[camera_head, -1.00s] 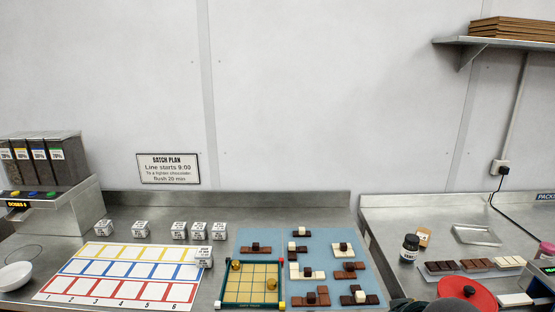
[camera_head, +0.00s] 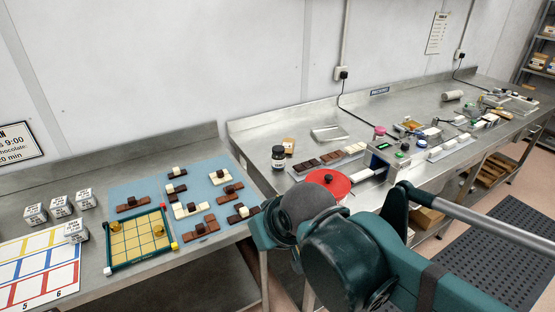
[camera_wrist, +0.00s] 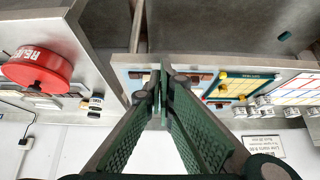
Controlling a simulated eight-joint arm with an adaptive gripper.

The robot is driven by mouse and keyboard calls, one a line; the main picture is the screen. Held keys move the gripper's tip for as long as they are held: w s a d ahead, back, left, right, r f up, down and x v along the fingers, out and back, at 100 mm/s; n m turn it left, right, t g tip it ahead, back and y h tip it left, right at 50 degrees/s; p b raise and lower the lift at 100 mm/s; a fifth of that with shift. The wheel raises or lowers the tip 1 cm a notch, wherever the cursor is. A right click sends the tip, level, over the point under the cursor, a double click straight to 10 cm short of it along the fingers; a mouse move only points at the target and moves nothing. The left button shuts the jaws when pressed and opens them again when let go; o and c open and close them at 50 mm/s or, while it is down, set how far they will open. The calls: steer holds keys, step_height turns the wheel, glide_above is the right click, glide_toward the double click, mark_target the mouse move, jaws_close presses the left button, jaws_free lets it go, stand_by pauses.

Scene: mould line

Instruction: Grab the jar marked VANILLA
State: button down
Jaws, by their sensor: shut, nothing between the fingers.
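A small dark jar (camera_head: 278,158) with a black lid and a pale label stands upright on the left end of the right-hand steel bench. Its label is too small to read for sure. A dark, pale-banded thing, probably this jar, shows in the upside-down wrist view (camera_wrist: 95,108), left of my fingers. My gripper (camera_wrist: 160,88) is shut and empty in the wrist view, with its two green textured fingers together. It is apart from the jar. The head view shows my arm at the lower middle, but I cannot make out the fingers there.
A gap separates this bench from the left one, which holds blue mats (camera_head: 205,172) and a gridded board (camera_head: 138,240).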

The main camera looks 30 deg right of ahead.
mark_target(277, 152)
steer(key=c, duration=3.2)
jaws_free()
steer(key=shift+c, duration=0.2)
steer(key=o, duration=1.7)
steer(key=shift+c, duration=0.2)
steer(key=w+d+m+t+h, duration=0.3)
steer(key=w+d+m+h, duration=0.3)
steer(key=w+d, duration=1.15)
steer(key=shift+w+d+f+m+t+h+b, duration=0.25)
steer(key=shift+w+d+f+t+h, duration=0.65)
steer(key=shift+w, duration=1.85)
steer(key=shift+w+d+f+m+t+h+b, duration=0.1)
steer(key=shift+w+d+f+t+h+b, duration=0.5)
steer(key=shift+w, duration=2.1)
steer(key=shift+w+d+f+m+t+h, duration=0.15)
steer(key=shift+w+d+f+t+h, duration=0.95)
steer(key=shift+w, duration=1.65)
steer(key=shift+d+f+g+y, duration=0.3)
steer(key=shift+d+y, duration=0.05)
steer(key=shift+y, duration=0.05)
steer(key=shift+x, duration=1.3)
